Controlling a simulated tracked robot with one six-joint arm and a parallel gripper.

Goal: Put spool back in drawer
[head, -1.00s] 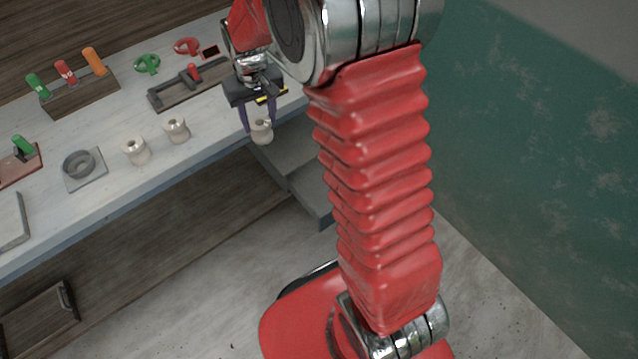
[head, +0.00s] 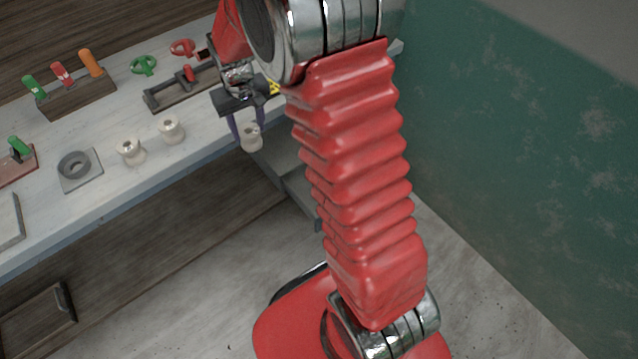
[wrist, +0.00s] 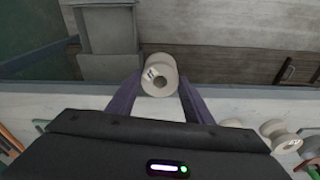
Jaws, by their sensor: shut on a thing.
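My gripper (head: 249,136) is shut on a cream spool (head: 252,143), with one dark finger on each side. It holds the spool near the bench's front edge, towards the right end. In the wrist view the spool (wrist: 160,77) sits between the fingers, its round end and centre hole showing. A grey, drawer-like box (head: 291,184) juts out below the bench, right of and below the spool; my arm partly covers it. It also shows at upper left in the wrist view (wrist: 108,32). I cannot tell what is inside it.
Two more spools (head: 130,151) (head: 171,131) stand on the bench (head: 120,185) to the left. A grey ring (head: 74,165), a dark tray (head: 181,88) and a tool block (head: 77,97) are on the bench. A green wall (head: 520,170) rises at right.

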